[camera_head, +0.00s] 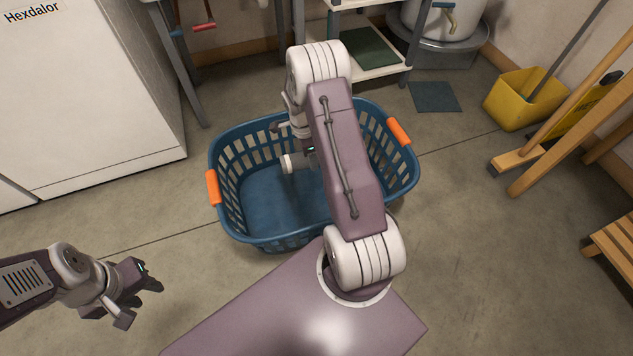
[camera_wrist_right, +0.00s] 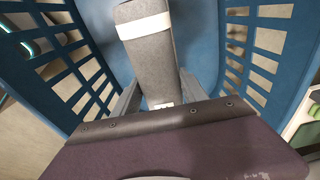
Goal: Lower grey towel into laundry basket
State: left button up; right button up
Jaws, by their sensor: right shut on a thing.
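The blue laundry basket (camera_head: 240,225) with orange handles stands on the floor, and its slatted walls also show in the wrist view (camera_wrist_right: 75,70). The grey towel (camera_wrist_right: 145,58) is a roll with a white band. My right gripper (camera_wrist_right: 160,97) is shut on it, over the blue basket floor and between the walls. In the head view a piece of the towel (camera_head: 303,160) shows inside the basket's outline; my right arm hides much of the rest. I cannot tell whether it touches the basket floor. My left gripper (camera_head: 142,297) is open and empty, left of the basket.
A white appliance (camera_head: 110,90) stands at the left. A shelf (camera_head: 365,72) with a dark green item stands behind the basket. A yellow bucket (camera_head: 520,100) and wooden frames (camera_head: 540,160) stand at the right. Bare floor lies around the basket.

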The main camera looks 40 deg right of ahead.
jog(key=b, duration=0.8)
send_over(313, 193)
jog(key=shift+f, duration=6.35)
jog(key=shift+w+a+f, duration=0.1)
jog(key=shift+a+f, duration=0.05)
jog(key=shift+f, duration=0.5)
jog(key=shift+a+f, duration=0.1)
jog(key=shift+f, duration=0.55)
jog(key=shift+f, duration=1.8)
jog(key=o, duration=1.7)
jog(key=shift+c, duration=0.2)
jog(key=shift+r, duration=0.1)
notch_tip(313, 193, up, 9)
jog(key=a+p, duration=0.1)
jog(key=p, duration=0.6)
jog(key=shift+w, duration=0.15)
